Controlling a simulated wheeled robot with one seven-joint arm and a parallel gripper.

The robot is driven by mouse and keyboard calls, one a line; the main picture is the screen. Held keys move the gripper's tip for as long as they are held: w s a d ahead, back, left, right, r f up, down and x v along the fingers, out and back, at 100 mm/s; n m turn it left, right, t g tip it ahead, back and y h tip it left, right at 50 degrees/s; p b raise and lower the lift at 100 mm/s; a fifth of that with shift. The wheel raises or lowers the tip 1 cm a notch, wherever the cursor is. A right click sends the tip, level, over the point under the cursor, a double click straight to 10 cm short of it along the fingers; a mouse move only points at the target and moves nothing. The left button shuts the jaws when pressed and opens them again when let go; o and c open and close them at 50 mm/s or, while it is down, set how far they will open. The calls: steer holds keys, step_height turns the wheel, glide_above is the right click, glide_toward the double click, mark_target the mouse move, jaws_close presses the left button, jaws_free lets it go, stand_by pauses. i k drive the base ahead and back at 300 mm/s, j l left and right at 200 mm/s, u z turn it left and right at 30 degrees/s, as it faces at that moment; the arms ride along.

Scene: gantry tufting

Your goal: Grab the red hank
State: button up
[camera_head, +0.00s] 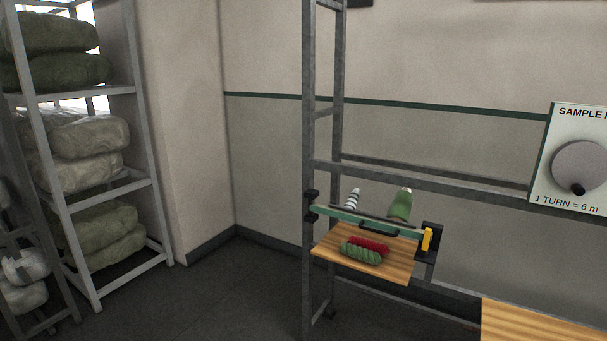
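The red hank (371,243) lies on a small wooden shelf board (391,271) fixed to the grey metal frame. A green hank (360,254) lies directly in front of it and hides part of its front side. The two look to be touching or nearly so. My gripper is not in view.
A yellow part (426,239) stands at the right. A rack (92,195) holds wrapped bundles.

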mark_target(382, 249)
steer(key=z, duration=3)
steer(key=u, duration=2.8)
steer(key=i+j+u, duration=0.4)
steer(key=i+u, duration=0.35)
steer(key=i, duration=0.3)
steer(key=i+u, duration=0.4)
steer(key=i, duration=0.15)
steer(key=i+l+u, duration=0.2)
steer(key=i+u, duration=0.15)
steer(key=i, duration=0.2)
steer(key=i+u, duration=0.3)
steer(key=i, duration=0.85)
